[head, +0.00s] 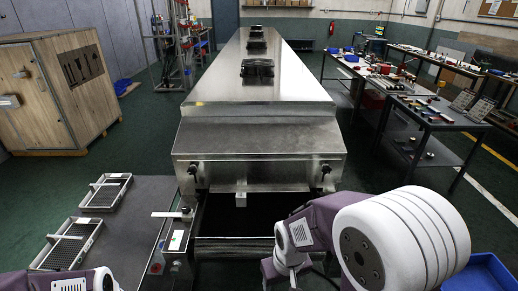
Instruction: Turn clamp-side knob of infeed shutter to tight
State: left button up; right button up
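The tunnel dryer (257,110) is a long steel housing running away from me. The infeed shutter (258,140) is the steel front at its near end, above a dark belt opening. A dark knob (193,169) is at the shutter's left end and another dark knob (326,168) at its right end. I cannot tell which is the clamp-side knob, or how tight either is. My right arm comes in from the lower right, below the right knob, apart from it in the picture. Part of my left arm shows at the bottom left. Neither gripper's fingers show.
A dark side table (130,225) with two mesh trays (107,192) (72,243) stands left of the infeed. A wooden crate (60,90) is further left. Workbenches with tools (430,112) line the right. A blue bin (482,273) is at lower right. The floor right of the dryer is clear.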

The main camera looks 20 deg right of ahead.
aim_at(326, 169)
jog(key=z, duration=1.35)
jog(key=i+l+u, duration=0.15)
jog(key=i+l, duration=0.15)
